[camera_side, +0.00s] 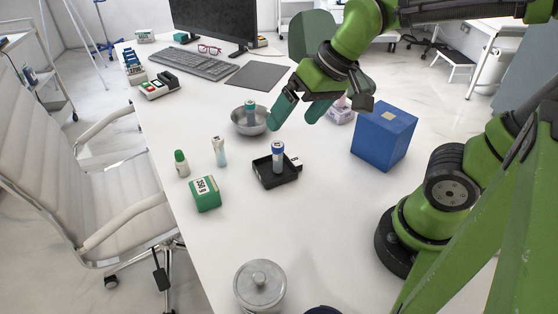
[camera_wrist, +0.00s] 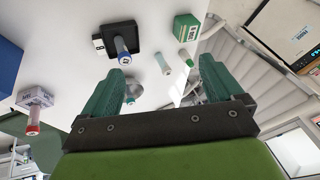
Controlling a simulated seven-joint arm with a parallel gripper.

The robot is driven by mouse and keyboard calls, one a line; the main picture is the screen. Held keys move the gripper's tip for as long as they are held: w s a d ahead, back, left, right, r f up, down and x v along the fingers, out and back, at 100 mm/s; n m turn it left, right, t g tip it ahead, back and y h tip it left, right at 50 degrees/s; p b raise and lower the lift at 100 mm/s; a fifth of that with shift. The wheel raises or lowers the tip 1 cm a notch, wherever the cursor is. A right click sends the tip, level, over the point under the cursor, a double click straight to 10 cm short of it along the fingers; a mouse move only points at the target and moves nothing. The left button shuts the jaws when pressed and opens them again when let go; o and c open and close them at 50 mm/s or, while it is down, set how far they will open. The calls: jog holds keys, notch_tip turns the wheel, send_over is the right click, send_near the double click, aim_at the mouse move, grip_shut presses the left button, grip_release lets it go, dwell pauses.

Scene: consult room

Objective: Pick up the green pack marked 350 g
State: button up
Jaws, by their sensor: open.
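The green pack (camera_side: 205,195) stands on the white table, left of the black tray, with a white label reading 350 g on its side. It also shows in the wrist view as a green and white box (camera_wrist: 186,27) near the top. My gripper (camera_side: 296,114) is open and empty above the table, near the metal bowl, behind and to the right of the pack. In the wrist view its two green fingers (camera_wrist: 166,88) are spread apart, with the pack beyond them and well away.
A black tray (camera_side: 266,180) holds a blue-capped tube. A metal bowl (camera_side: 239,125) holds another tube. Table around the pack's front is clear.

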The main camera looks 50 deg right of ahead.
jog(key=w+a+f+g, duration=0.25)
jog(key=w+a, duration=0.25)
jog(key=w, duration=0.3)
jog(key=m+g+h, duration=0.2)
jog(key=g, duration=0.1)
send_over(203, 185)
notch_tip(203, 185, down, 3)
jog(key=shift+t, duration=0.25)
notch_tip(203, 185, down, 11)
jog(key=shift+d+r, duration=0.1)
jog(key=shift+d, duration=0.05)
jog(key=shift+a+f, duration=0.2)
jog(key=shift+f, duration=2.8)
jog(key=shift+c, duration=0.4)
jog(key=c, duration=1.2)
jog(key=shift+r, duration=0.1)
jog(key=shift+c, duration=0.2)
